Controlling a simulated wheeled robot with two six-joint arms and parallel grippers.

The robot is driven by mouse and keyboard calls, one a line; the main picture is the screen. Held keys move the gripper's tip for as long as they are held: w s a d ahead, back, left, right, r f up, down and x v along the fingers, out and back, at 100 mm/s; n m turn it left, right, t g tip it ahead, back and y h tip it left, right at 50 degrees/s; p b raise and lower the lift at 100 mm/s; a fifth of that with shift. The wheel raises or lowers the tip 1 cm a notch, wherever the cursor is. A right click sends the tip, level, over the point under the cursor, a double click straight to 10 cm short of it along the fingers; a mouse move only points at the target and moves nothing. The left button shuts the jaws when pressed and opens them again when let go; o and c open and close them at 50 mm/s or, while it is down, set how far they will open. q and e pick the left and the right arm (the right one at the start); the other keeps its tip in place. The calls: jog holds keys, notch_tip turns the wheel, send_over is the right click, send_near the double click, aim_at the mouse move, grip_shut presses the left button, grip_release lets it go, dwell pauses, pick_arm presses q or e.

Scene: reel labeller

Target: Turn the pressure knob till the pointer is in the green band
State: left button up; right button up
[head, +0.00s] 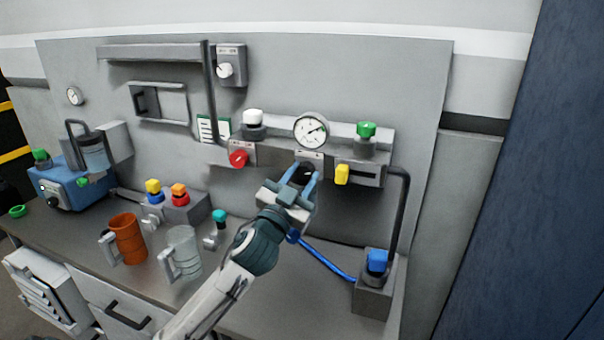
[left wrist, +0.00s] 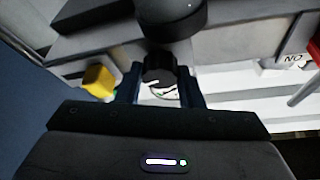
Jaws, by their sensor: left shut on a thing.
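The round white pressure gauge (head: 311,131) is mounted on the grey panel. Its dark pointer slants up to the right, and some green shows near the right of the dial; whether the pointer lies in the green band is too small to tell. The black pressure knob (head: 306,172) sits just below the gauge. My left gripper (head: 305,173) is shut on the knob, with a blue finger on each side. The left wrist view also shows the knob (left wrist: 158,68) between the fingers, with part of a white dial visible beyond it. My right gripper is not in view.
A green knob (head: 366,130) and a white knob (head: 253,117) sit above. A blue hose (head: 328,262) runs below. An orange mug (head: 127,238) and a clear mug (head: 181,252) stand on the bench.

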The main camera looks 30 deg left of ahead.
pick_arm(q)
jog(key=shift+m, duration=0.4)
jog(key=o, duration=1)
jog(key=shift+s+f, duration=0.2)
jog(key=a+b+v, duration=0.1)
jog(key=b+v, duration=0.4)
jog(key=v, duration=0.5)
jog(key=shift+s+d+b, duration=0.2)
jog(key=shift+d+b, duration=0.15)
jog(key=shift+d, duration=0.15)
jog(key=shift+r, duration=0.1)
